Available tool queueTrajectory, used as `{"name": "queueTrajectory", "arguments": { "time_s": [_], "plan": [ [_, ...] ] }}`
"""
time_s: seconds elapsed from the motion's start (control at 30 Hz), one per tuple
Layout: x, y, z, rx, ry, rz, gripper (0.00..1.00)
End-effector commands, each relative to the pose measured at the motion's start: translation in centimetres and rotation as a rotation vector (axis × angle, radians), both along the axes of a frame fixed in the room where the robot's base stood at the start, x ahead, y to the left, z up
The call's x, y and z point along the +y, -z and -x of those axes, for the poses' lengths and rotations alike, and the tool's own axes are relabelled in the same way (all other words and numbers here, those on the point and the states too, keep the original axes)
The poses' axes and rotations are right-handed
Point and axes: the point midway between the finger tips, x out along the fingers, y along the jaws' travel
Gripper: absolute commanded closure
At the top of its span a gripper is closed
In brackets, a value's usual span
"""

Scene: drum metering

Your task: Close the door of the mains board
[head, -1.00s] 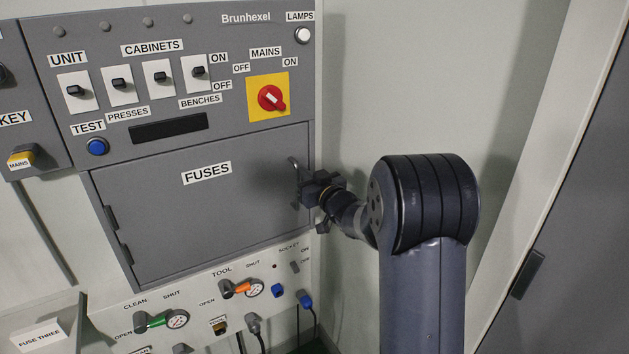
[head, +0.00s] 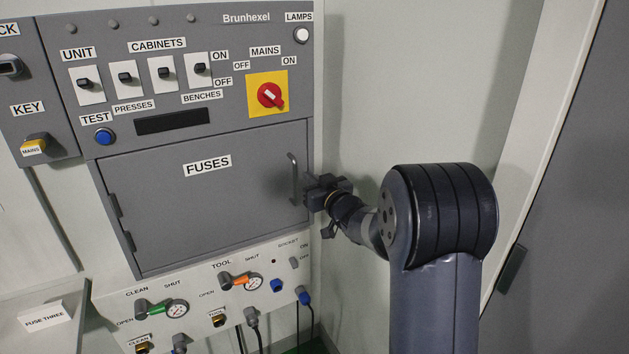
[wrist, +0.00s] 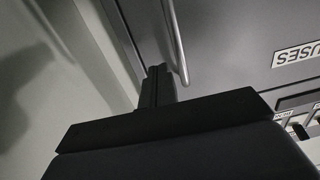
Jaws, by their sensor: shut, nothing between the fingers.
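The mains board door is the grey FUSES panel (head: 200,205), hinged at its left edge. It looks flush or nearly flush with its frame; a small gap cannot be ruled out. Its vertical bar handle (head: 293,178) is near the right edge and also shows in the wrist view (wrist: 174,40). My gripper (head: 308,192) is at the door's right edge, just right of the handle. In the wrist view its shut fingers (wrist: 158,84) are beside the handle's end, not around it. Whether they touch the door or handle cannot be told.
Above the door are switches and the red MAINS knob (head: 269,96) on a yellow plate. Below are valves with gauges (head: 175,309) and plugged cables. Plain wall lies right of the board.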

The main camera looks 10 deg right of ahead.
Motion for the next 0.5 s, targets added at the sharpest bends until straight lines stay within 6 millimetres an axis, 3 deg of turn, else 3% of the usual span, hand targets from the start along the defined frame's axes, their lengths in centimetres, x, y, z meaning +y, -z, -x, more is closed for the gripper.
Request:
{"name": "queueTrajectory", "arguments": {
  "time_s": [0.5],
  "plan": [
    [-2.7,0.0,7.6,-0.001,0.004,0.002,1.0]
  ]
}}
